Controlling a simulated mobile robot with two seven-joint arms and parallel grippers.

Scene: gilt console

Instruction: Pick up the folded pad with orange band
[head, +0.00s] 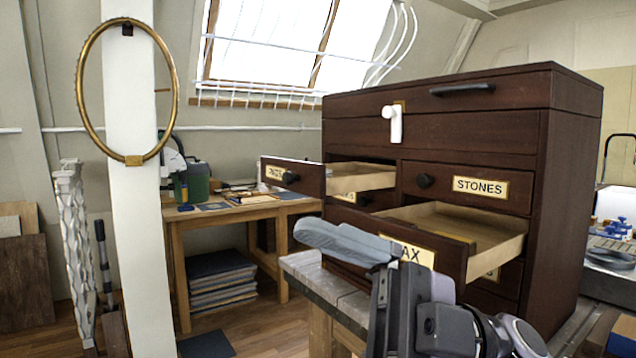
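A blue-grey folded pad (345,241) shows in the head view, with layered folds and a rounded left end. No orange band can be made out on it. My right gripper (388,268) comes in from the lower right and meets the pad's right end. It looks shut on the pad, though its fingertips are mostly hidden. The pad appears to be held above a narrow grey-topped bench (325,292), in front of the open drawer labelled "AX" in the visible part. My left gripper is not in view.
A dark wooden cabinet (565,160) stands close behind the pad. Its lower drawer (510,245) and upper left drawer (310,178) are pulled out. A wooden workbench (235,212) stands further back. A white post (140,230) with a brass ring is at left.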

